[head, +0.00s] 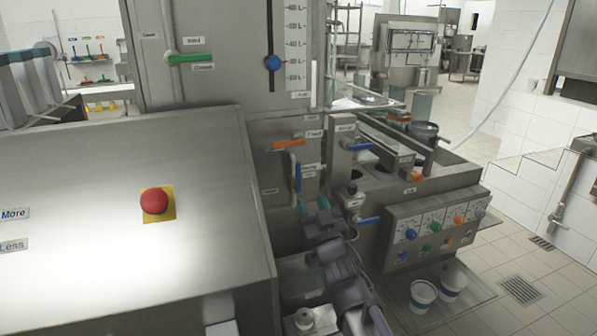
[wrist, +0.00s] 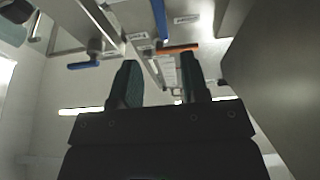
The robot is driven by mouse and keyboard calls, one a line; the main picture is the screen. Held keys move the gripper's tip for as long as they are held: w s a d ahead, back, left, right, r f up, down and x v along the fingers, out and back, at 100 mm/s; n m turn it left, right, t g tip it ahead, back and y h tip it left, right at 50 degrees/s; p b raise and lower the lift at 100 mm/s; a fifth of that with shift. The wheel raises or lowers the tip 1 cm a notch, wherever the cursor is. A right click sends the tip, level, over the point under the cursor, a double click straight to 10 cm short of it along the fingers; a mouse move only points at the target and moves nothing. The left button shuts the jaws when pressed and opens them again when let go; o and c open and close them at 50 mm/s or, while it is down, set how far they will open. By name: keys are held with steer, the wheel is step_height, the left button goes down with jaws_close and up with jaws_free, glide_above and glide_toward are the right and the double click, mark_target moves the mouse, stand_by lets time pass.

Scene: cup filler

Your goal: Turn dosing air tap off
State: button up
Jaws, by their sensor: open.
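Several tap handles show, and their labels are too small to read, so I cannot tell which is the dosing air tap. In the head view, an orange handle (head: 288,144) lies nearly level on the steel panel. A blue handle (head: 298,177) hangs upright just below it. My gripper (head: 313,206) is open and empty, with its fingertips just below the blue handle, apparently apart from it. In the wrist view my gripper (wrist: 162,80) shows two dark teal fingers with nothing between. Beyond them are the orange handle (wrist: 178,48) and the upright blue handle (wrist: 160,18).
Another blue handle (head: 358,147) and a lower blue handle (head: 369,220) sit right of my gripper. A control box (head: 432,234) with coloured knobs is further right, above white cups (head: 422,295). A steel cabinet with a red button (head: 154,201) fills the left.

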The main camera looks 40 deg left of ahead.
mark_target(299, 173)
steer(key=p+x, duration=0.1)
steer(key=x, duration=0.2)
steer(key=p+x, duration=0.2)
steer(key=x, duration=0.2)
steer(key=p+x, duration=0.1)
steer(key=x, duration=0.3)
steer(key=shift+s+d+r, duration=0.1)
steer(key=shift+s+r, duration=0.1)
steer(key=shift+r, duration=0.2)
steer(key=shift+y, duration=0.3)
steer(key=shift+c, duration=0.4)
jaws_close()
